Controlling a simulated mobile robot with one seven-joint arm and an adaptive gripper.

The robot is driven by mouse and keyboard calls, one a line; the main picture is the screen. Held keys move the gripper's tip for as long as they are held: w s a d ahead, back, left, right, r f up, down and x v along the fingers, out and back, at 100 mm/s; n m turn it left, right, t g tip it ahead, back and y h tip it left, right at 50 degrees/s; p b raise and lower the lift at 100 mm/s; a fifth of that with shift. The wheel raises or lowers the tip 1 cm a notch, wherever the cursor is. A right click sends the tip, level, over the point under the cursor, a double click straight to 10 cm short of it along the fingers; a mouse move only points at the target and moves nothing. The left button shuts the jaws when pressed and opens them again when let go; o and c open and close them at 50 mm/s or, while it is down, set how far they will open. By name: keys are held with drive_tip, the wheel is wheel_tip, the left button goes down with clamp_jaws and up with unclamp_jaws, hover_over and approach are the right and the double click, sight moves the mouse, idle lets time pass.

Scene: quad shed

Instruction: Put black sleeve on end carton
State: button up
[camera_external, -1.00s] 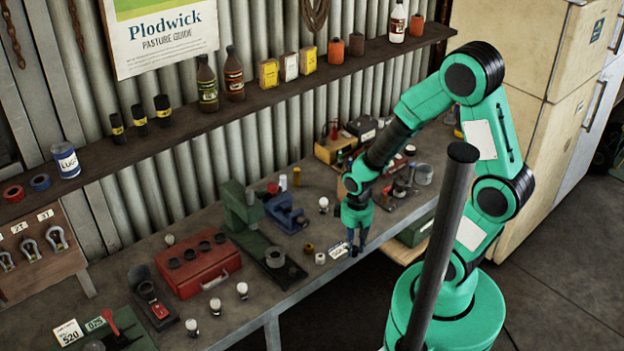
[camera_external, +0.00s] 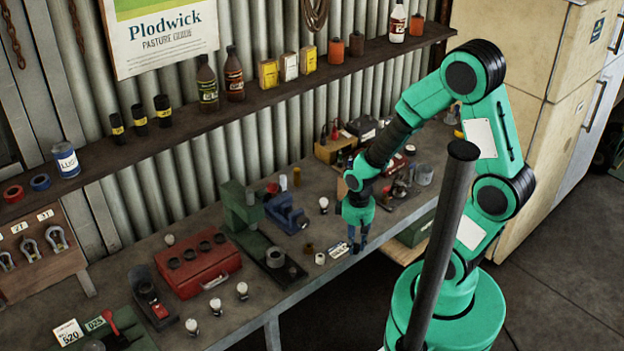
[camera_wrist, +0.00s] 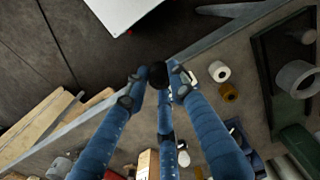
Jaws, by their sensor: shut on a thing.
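My gripper (camera_external: 356,248) hangs low over the front edge of the workbench, with blue fingers. In the wrist view its fingertips (camera_wrist: 158,77) are closed around a small dark round thing, which looks like the black sleeve (camera_wrist: 158,74). Three small cartons stand in a row on the wall shelf: a yellow one (camera_external: 268,73) at the left end, a white one (camera_external: 289,66) in the middle and a yellow one (camera_external: 308,60) at the right end. They are well above and left of my gripper.
A white ring (camera_external: 320,258) and a brown ring (camera_external: 308,248) lie left of my gripper, by a small label (camera_external: 339,250). Bottles (camera_external: 234,74) and orange cans (camera_external: 336,50) flank the cartons on the shelf (camera_external: 190,118). A green press (camera_external: 241,207) and red case (camera_external: 198,265) stand further left.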

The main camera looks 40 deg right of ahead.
drive_tip(key=w+d+r+p, duration=0.4)
drive_tip(key=w+d+r, duration=0.1)
drive_tip(key=d, duration=0.3)
drive_tip(key=w+d+r+p, duration=0.4)
drive_tip(key=w+d+r, duration=0.1)
drive_tip(key=d, duration=0.3)
drive_tip(key=shift+w+d+r, duration=0.2)
drive_tip(key=shift+d+r, duration=0.2)
drive_tip(key=shift+r, duration=0.45)
drive_tip(key=shift+w, duration=0.1)
drive_tip(key=w+d, duration=0.1)
drive_tip(key=w, duration=0.4)
drive_tip(key=w+d+f+p, duration=0.1)
drive_tip(key=w+d, duration=0.1)
drive_tip(key=w, duration=0.3)
drive_tip(key=w+d, duration=0.1)
drive_tip(key=w, duration=0.4)
drive_tip(key=shift+w+d+f, duration=0.1)
drive_tip(key=shift+d+f, duration=0.1)
drive_tip(key=shift+f, duration=0.05)
drive_tip(key=shift+f+p, duration=0.3)
drive_tip(key=shift+f, duration=1.45)
drive_tip(key=shift+f, duration=0.15)
